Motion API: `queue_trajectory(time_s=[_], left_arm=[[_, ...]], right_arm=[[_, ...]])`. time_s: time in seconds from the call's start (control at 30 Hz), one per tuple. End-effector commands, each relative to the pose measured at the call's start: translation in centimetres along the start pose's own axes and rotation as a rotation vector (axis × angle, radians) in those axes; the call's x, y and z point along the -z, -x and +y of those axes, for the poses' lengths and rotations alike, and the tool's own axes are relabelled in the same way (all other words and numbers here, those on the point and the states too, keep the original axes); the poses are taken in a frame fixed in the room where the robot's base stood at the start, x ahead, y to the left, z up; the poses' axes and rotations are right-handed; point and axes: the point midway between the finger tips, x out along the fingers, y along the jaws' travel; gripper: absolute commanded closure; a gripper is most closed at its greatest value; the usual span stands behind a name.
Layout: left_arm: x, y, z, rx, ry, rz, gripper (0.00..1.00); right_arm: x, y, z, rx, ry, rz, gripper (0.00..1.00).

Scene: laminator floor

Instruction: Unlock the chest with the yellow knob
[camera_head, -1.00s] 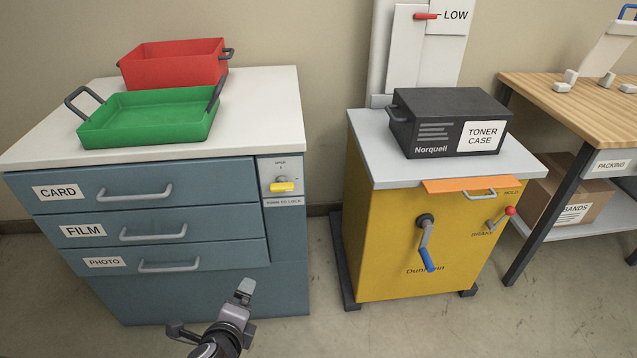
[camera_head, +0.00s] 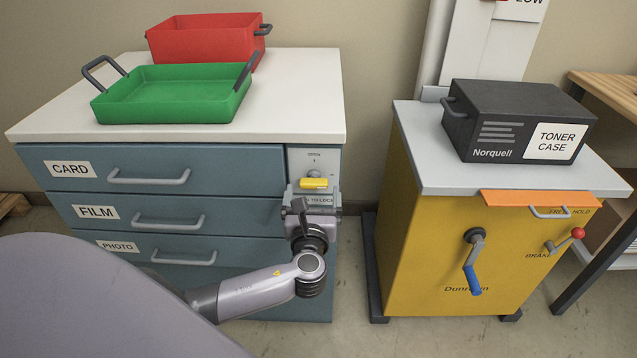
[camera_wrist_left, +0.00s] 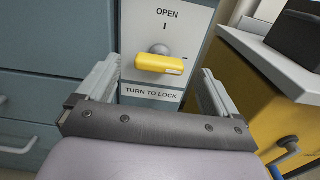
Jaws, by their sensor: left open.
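The blue-grey chest (camera_head: 100,232) has drawers labelled CARD, FILM and PHOTO. Its yellow knob (camera_head: 315,183) sits on a pale plate (camera_head: 313,160) at the top right of its front. The knob's bar lies level, pointing sideways; the plate reads OPEN above it and TURN TO LOCK below. In the left wrist view the yellow knob (camera_wrist_left: 160,64) shows ahead between my open fingers, apart from them. My left gripper (camera_head: 312,190) is in front of the plate, at the knob's height or just below. My right gripper is not in view.
A green tray (camera_head: 172,112) and a red tray (camera_head: 200,45) stand on the chest's white top. To the right is a yellow cabinet (camera_head: 415,230) with a blue-handled crank (camera_head: 472,278), a red-tipped brake lever (camera_head: 577,233) and a black toner case (camera_head: 515,105) on top. Floor shows between them.

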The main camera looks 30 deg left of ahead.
Motion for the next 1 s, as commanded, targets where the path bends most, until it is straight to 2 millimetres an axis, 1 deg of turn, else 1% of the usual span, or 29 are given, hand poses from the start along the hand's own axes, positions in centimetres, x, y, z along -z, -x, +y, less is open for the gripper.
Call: queue_trajectory(time_s=[0.03, 0.1, 0.2, 0.3, 0.43, 0.63, 0.67, 0.7, 0.77, 0.8, 0.83, 1.0], left_arm=[[0.1, -1.0, 0.0, -0.002, 0.000, -0.003, 0.06], [0.1, -2.1, 0.0, -0.002, 0.000, -0.002, 0.06], [0.1, -3.4, 0.0, -0.001, 0.002, 0.000, 0.06], [0.1, -4.2, 0.0, 0.000, 0.002, 0.001, 0.06], [0.1, -4.7, 0.0, 0.001, 0.003, 0.002, 0.06], [0.1, -4.7, 0.0, 0.001, 0.003, 0.003, 0.06], [0.1, -4.7, 0.0, 0.001, 0.003, 0.003, 0.10], [0.1, -4.7, 0.0, 0.001, 0.003, 0.003, 0.23], [0.1, -4.7, 0.0, 0.001, 0.003, 0.003, 0.42], [0.1, -4.7, 0.0, 0.001, 0.003, 0.003, 0.55], [0.1, -4.7, 0.0, 0.001, 0.003, 0.003, 0.58], [0.1, -4.7, 0.0, 0.001, 0.008, 0.003, 0.58]], right_arm=[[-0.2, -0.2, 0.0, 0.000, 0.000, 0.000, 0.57], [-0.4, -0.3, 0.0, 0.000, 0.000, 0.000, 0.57], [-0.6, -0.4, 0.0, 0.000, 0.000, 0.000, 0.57], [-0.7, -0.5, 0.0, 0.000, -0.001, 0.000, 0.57], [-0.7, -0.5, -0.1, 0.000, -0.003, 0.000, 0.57], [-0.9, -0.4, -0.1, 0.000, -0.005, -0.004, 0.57], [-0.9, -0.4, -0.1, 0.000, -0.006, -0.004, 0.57], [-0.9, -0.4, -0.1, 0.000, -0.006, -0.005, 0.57], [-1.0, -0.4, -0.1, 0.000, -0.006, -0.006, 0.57], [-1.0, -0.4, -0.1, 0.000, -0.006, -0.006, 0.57], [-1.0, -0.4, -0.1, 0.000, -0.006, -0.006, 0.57], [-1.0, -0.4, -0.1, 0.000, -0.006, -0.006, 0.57]])
